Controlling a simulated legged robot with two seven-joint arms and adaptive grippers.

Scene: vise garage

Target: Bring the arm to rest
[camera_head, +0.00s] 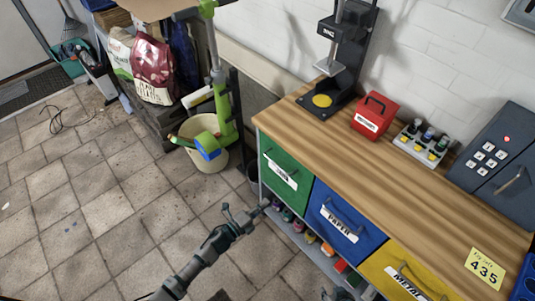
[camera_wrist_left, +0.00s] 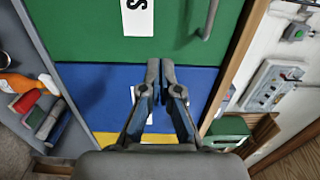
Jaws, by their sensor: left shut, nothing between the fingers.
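My left arm comes in from the bottom of the head view. Its gripper (camera_head: 262,208) is in front of the workbench, low beside the green drawer. The left wrist view shows its two fingers (camera_wrist_left: 160,70) together and empty, pointing toward the green drawer front (camera_wrist_left: 120,30) and the blue one (camera_wrist_left: 95,95). I cannot tell from these frames whether the fingertips touch anything. A small dark part of my right gripper (camera_head: 338,294) shows at the bottom edge of the head view; its fingers are not clear.
The wooden workbench (camera_head: 400,190) has green (camera_head: 285,172), blue (camera_head: 340,222) and yellow (camera_head: 405,275) drawers, with a shelf of items below. A red box (camera_head: 375,115), black press (camera_head: 345,50) and keypad safe (camera_head: 500,150) stand on top. A beige bin (camera_head: 205,160) is behind.

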